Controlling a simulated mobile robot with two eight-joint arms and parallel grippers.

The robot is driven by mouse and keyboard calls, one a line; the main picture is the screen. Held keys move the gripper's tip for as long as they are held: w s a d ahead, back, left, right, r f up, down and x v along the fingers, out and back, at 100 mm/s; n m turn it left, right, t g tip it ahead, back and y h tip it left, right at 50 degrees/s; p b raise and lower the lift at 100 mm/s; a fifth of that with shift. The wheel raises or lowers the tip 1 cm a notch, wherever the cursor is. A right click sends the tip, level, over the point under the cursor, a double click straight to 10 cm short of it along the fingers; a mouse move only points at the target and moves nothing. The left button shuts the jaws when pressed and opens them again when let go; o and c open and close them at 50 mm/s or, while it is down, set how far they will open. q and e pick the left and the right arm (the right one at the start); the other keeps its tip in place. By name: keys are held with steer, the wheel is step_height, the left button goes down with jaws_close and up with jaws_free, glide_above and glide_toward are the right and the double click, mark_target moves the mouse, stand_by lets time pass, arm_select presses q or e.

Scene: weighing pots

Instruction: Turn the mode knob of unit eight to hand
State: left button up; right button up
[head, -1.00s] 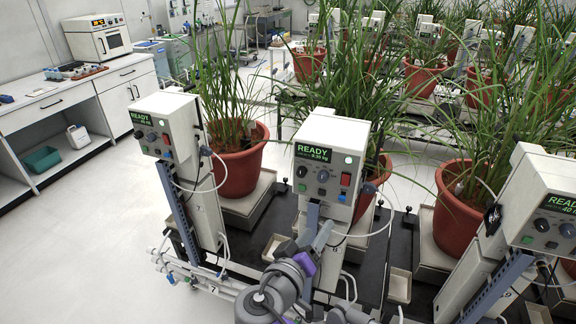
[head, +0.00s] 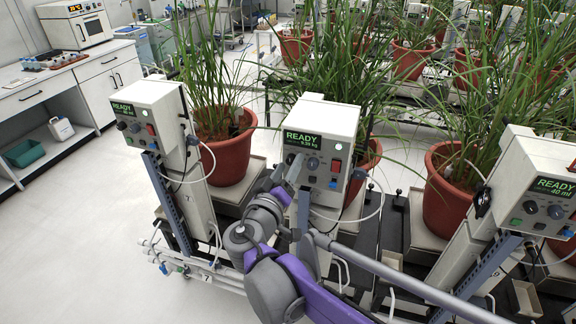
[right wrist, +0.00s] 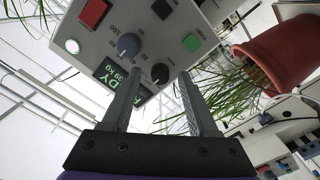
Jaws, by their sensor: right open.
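Unit eight (head: 320,148) is the middle off-white box on a post, its green display reading READY. Its panel has a dark knob (right wrist: 160,73) and a blue-grey knob (right wrist: 129,44) with a number scale beside it. Knob labels are too small to read, so I cannot tell which mode is set. My right gripper (head: 283,172) is at the left part of the panel; in the right wrist view its fingers (right wrist: 158,88) are open and empty. The dark knob appears between the fingertips; whether they touch it I cannot tell. My left gripper is not in view.
A red button (right wrist: 93,12), a black knob (right wrist: 162,8) and a green button (right wrist: 192,43) are close by on the panel. Similar units stand left (head: 150,115) and right (head: 535,190). Potted plants (head: 228,155) with long leaves are behind. Open floor lies at the left.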

steer(key=shift+w, duration=0.2)
jaws_close()
steer(key=shift+n, duration=0.4)
steer(key=n+p, duration=0.1)
steer(key=n, duration=0.2)
steer(key=shift+n, duration=0.4)
steer(key=n+p, duration=0.1)
steer(key=n, duration=0.4)
steer(key=shift+n, duration=0.3)
stand_by(0.3)
